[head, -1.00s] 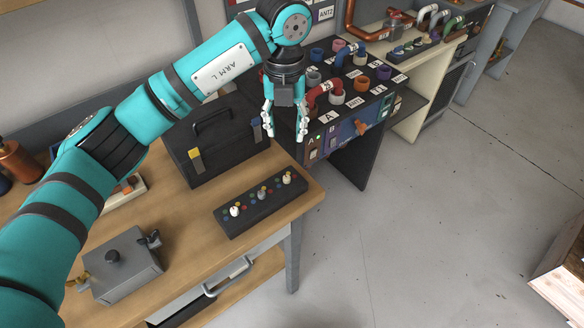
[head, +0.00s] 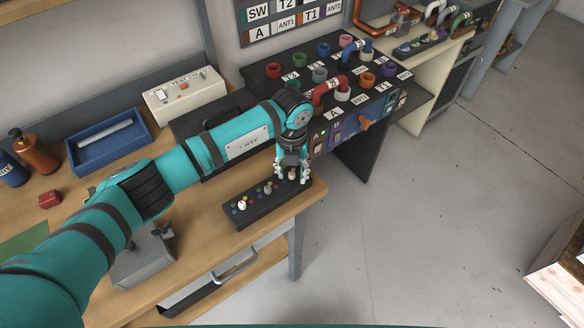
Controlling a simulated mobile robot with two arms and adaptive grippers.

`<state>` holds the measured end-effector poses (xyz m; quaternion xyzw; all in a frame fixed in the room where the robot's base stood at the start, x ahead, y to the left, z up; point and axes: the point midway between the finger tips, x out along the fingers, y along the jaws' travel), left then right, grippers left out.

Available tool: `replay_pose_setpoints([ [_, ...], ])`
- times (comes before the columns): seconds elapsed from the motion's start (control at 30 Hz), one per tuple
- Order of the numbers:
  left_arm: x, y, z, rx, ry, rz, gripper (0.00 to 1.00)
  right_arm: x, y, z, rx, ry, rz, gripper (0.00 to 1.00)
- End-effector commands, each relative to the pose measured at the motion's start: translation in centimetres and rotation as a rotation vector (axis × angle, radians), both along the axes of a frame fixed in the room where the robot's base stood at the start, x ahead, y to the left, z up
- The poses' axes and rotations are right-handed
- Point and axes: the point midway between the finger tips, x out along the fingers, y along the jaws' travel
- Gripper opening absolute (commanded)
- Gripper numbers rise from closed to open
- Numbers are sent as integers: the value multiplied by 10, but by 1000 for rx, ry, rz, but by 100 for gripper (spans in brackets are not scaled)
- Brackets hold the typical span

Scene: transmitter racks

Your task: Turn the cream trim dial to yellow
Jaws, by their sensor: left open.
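The black trim panel (head: 254,211) lies on the wooden bench near its right front corner. It carries a row of three dials with small coloured dots around them. A white or cream dial (head: 242,205) is at its left end, and a greyish dial (head: 267,189) is in the middle. A cream dial (head: 292,174) is at the right end. My left gripper (head: 292,178) points down over this right dial, its open fingers on either side of it. I cannot tell if they touch it. The dots around that dial are mostly hidden by the fingers. My right gripper is not in view.
A grey metal box (head: 143,262) stands at the bench front, partly behind my arm. A dark case (head: 187,128) is behind my arm. A cream test box (head: 185,97) and blue tray (head: 107,142) are at the back. The patch rack (head: 290,62) stands beyond the bench.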

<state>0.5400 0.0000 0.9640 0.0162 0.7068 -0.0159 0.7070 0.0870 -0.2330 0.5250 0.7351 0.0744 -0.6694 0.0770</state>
Motion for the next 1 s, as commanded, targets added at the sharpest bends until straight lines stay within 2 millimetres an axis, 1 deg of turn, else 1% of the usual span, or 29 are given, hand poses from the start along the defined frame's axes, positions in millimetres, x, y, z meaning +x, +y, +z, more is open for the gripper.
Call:
replay_pose_setpoints([
  [0.2, 0, 0, -1, 0, 0, 0, 41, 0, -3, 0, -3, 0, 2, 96],
  [0.5, 0, 0, 0, 0, 0, 0, 2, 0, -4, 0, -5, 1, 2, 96],
  [0.53, 0, 0, 0, 0, 0, 0, 0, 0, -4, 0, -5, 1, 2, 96],
  [0.77, 0, 0, 0, -1, 0, -5, 0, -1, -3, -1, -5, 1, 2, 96],
  [0.87, 0, 0, -1, -1, -1, -21, 0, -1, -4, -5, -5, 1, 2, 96],
  [1.0, 1, 0, -3, 0, -2, -73, 0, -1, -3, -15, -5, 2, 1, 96],
])
